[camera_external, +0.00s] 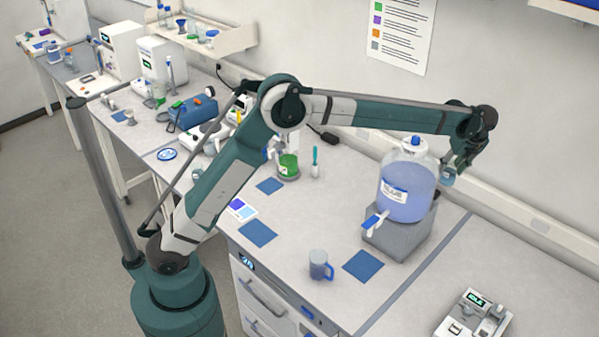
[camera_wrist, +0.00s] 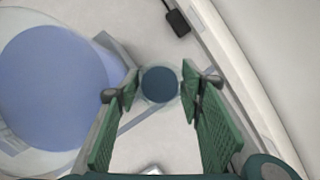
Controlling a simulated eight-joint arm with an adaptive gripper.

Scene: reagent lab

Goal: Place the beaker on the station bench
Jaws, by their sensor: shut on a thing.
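My gripper (camera_external: 455,165) is at the far right of the bench, just right of and behind the large jug of blue liquid. It is shut on a small clear beaker (camera_external: 447,180) with blue contents. In the wrist view the beaker (camera_wrist: 160,84) shows from above as a dark blue disc between the green fingers (camera_wrist: 160,92). It appears held above the surface. The bench (camera_external: 325,210) is pale grey with blue square mats; which part is the station bench, I cannot tell.
The large jug (camera_external: 405,190) stands on a grey block, close to the gripper; it fills the left of the wrist view (camera_wrist: 55,80). A grey-blue mug (camera_external: 319,265) stands near the front edge beside a blue mat (camera_external: 363,266). A small device (camera_external: 474,315) sits at lower right, with clear surface around it.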

